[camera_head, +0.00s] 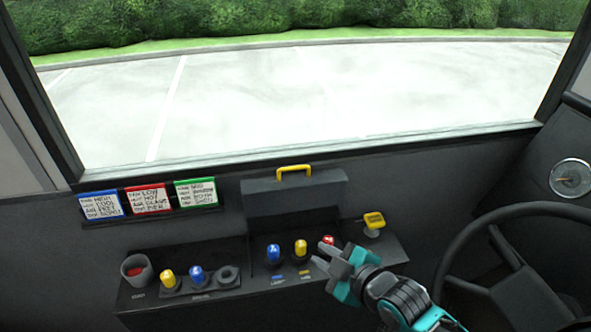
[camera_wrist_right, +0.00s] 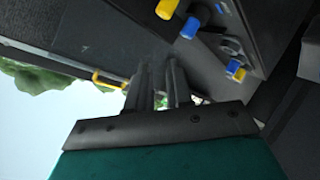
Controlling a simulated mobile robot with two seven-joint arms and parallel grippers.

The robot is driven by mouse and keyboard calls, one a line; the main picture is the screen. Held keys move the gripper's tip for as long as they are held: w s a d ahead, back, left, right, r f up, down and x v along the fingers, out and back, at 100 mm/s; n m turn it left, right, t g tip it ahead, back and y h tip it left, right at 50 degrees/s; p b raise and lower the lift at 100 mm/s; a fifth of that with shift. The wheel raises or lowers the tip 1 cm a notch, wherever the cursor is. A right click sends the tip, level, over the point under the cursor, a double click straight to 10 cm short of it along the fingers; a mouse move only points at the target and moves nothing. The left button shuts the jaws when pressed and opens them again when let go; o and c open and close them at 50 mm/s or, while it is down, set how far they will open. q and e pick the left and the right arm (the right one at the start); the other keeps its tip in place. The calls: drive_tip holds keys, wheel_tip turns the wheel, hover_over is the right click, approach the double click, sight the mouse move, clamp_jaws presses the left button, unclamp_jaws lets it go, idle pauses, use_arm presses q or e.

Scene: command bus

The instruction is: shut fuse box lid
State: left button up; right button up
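The fuse box lid (camera_head: 318,190) is a dark grey panel with a yellow handle (camera_head: 294,170). It stands raised at the back of the fuse box, under the windscreen. Below it, a blue fuse (camera_head: 273,254), a yellow fuse (camera_head: 300,251) and a red-topped fuse (camera_head: 328,241) stand in the box. My right gripper (camera_head: 322,257) is at the box's right front, close to the red-topped fuse and below the lid. Its fingers (camera_wrist_right: 158,88) are apart, with nothing seen between them. The handle also shows in the right wrist view (camera_wrist_right: 108,80). My left gripper is out of view.
Left of the box are a grey cup (camera_head: 137,270), a yellow plug (camera_head: 168,279), a blue plug (camera_head: 196,275) and an empty socket (camera_head: 228,275). A yellow-topped knob (camera_head: 374,222) stands right of the box. The steering wheel (camera_head: 450,250) is at the far right.

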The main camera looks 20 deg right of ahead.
sight(296, 181)
drive_tip(key=w+d+r+n+t, duration=0.1)
drive_tip(key=w+d+r+n, duration=0.1)
drive_tip(key=w+r+n, duration=0.3)
drive_tip(key=w+d+r+n+t, duration=0.1)
drive_tip(key=d+r+n, duration=0.15)
drive_tip(key=r, duration=0.45)
drive_tip(key=shift+n+y, duration=0.3)
drive_tip(key=shift+n, duration=0.15)
drive_tip(key=x, duration=1.2)
drive_tip(key=shift+w+a+f, duration=0.15)
drive_tip(key=shift+a+f, duration=0.1)
drive_tip(key=shift+a, duration=0.2)
drive_tip(key=shift+c, duration=0.2)
clamp_jaws()
